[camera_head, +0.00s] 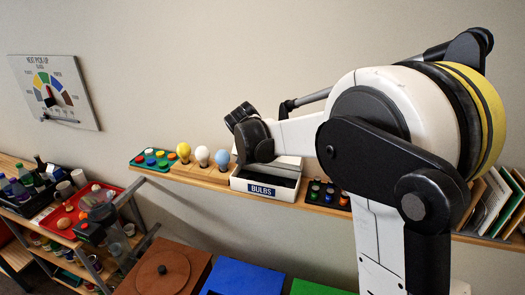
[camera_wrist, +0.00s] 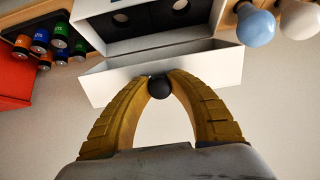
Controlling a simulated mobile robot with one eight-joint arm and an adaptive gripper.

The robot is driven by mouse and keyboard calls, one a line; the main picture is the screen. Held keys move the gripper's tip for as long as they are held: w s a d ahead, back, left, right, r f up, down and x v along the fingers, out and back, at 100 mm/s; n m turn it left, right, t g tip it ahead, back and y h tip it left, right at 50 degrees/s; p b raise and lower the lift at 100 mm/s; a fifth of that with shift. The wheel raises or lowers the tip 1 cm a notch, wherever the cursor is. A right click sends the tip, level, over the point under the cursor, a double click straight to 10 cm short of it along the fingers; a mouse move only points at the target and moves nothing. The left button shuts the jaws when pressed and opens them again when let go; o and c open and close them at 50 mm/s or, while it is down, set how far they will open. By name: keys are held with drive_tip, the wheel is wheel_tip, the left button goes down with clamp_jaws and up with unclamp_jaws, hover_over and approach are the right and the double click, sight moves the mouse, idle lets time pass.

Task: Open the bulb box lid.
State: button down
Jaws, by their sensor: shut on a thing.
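The bulb box (camera_head: 262,189) is white with a "BULBS" label and stands on the wall shelf. Its dark inside shows from above, with round holes visible in the wrist view (camera_wrist: 222,14). The white lid (camera_wrist: 110,80) is raised and tilted at one side of the opening; part of it shows in the head view (camera_head: 288,162). A round black knob (camera_wrist: 159,88) sits on the lid's edge. My gripper (camera_wrist: 160,80) has its two yellow fingers closed on this knob. In the head view my wrist hides the fingers and part of the box.
Blue (camera_head: 222,158), white (camera_head: 202,156) and yellow (camera_head: 183,152) bulbs stand left of the box. A green tray (camera_head: 137,160) is further left. Batteries in a dark holder (camera_head: 328,194) stand close on the right. Folders (camera_head: 488,202) stand farther right. The wall is close behind.

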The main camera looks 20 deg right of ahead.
drive_tip(key=w+d+g+y+p, duration=0.1)
drive_tip(key=w+r+g+p, duration=0.1)
drive_tip(key=w+d+r+g+y+p, duration=0.1)
drive_tip(key=w, duration=0.1)
drive_tip(key=shift+d+g+y, duration=0.3)
drive_tip(key=shift+d, duration=0.05)
drive_tip(key=shift+w+d+g+y+p, duration=0.35)
drive_tip(key=shift+w+g, duration=0.15)
drive_tip(key=shift+w, duration=0.15)
drive_tip(key=shift+w+d+p, duration=0.35)
drive_tip(key=shift+w+d, duration=0.15)
drive_tip(key=shift+w, duration=0.2)
drive_tip(key=c, duration=1.2)
unclamp_jaws()
drive_tip(key=shift+s, duration=0.1)
drive_tip(key=shift+o, duration=0.2)
drive_tip(key=v, duration=1.2)
